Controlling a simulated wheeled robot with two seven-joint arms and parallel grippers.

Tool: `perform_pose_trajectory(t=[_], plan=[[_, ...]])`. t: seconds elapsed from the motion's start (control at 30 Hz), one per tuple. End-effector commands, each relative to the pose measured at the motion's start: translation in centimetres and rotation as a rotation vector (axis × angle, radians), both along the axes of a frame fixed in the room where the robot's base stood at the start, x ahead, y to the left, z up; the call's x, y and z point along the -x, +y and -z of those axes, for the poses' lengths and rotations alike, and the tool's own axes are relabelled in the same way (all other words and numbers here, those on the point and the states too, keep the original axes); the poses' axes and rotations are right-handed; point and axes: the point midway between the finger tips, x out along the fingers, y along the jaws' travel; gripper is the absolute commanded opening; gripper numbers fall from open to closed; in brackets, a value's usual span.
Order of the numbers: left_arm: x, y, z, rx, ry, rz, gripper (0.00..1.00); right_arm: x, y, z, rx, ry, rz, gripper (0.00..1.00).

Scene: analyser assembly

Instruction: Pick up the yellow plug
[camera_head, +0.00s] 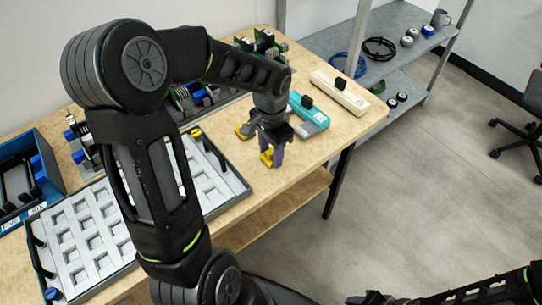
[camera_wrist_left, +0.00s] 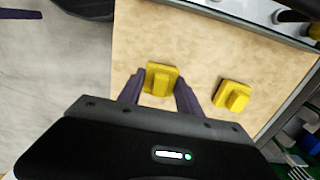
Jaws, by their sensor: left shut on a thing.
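Two yellow plugs are on the wooden table. The nearer yellow plug (camera_head: 266,158) is between the fingers of my left gripper (camera_head: 272,160), which is shut on it. In the left wrist view this plug (camera_wrist_left: 160,78) is between the purple fingertips of the left gripper (camera_wrist_left: 160,92). Whether it touches the table is hard to tell. A second yellow plug (camera_head: 243,131) lies apart from the gripper, and also shows in the left wrist view (camera_wrist_left: 233,96). My right gripper (camera_head: 370,299) is partly cut off at the bottom edge of the head view, its jaws unclear.
A tray with a white slotted insert (camera_head: 75,239) lies on the left, partly behind my left arm. A teal device (camera_head: 309,111) and a cream device (camera_head: 340,92) stand at the right of the table. A blue box (camera_head: 50,171) is far left. Grey shelving (camera_head: 408,84) stands behind.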

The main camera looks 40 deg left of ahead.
Motion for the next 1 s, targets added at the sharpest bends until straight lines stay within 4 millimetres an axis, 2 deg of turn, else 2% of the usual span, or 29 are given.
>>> perform_pose_trajectory(t=[0.1, 0.43, 0.57, 0.77, 1.0], plan=[[0.0, 0.0, 0.0, 0.0, 0.0, 0.0, 0.0, 0.0, 0.0, 0.0, 0.0, 0.0, 0.0, 0.45], [0.0, 0.0, 0.0, 0.0, 0.0, 0.0, 0.0, 0.0, 0.0, 0.0, 0.0, 0.0, 0.0, 0.45], [-0.1, 0.0, -0.7, -0.001, -0.002, 0.0, 0.0, 0.0, 0.0, 0.0, 0.0, 0.0, 0.0, 0.45], [-0.1, 0.0, -3.6, -0.002, -0.005, 0.0, 0.0, 0.0, 0.0, 0.0, 0.0, 0.0, 0.0, 0.45], [-0.1, 0.0, -8.2, -0.001, -0.004, -0.001, 0.0, 0.0, 0.0, 0.0, 0.0, 0.0, 0.0, 0.45]])
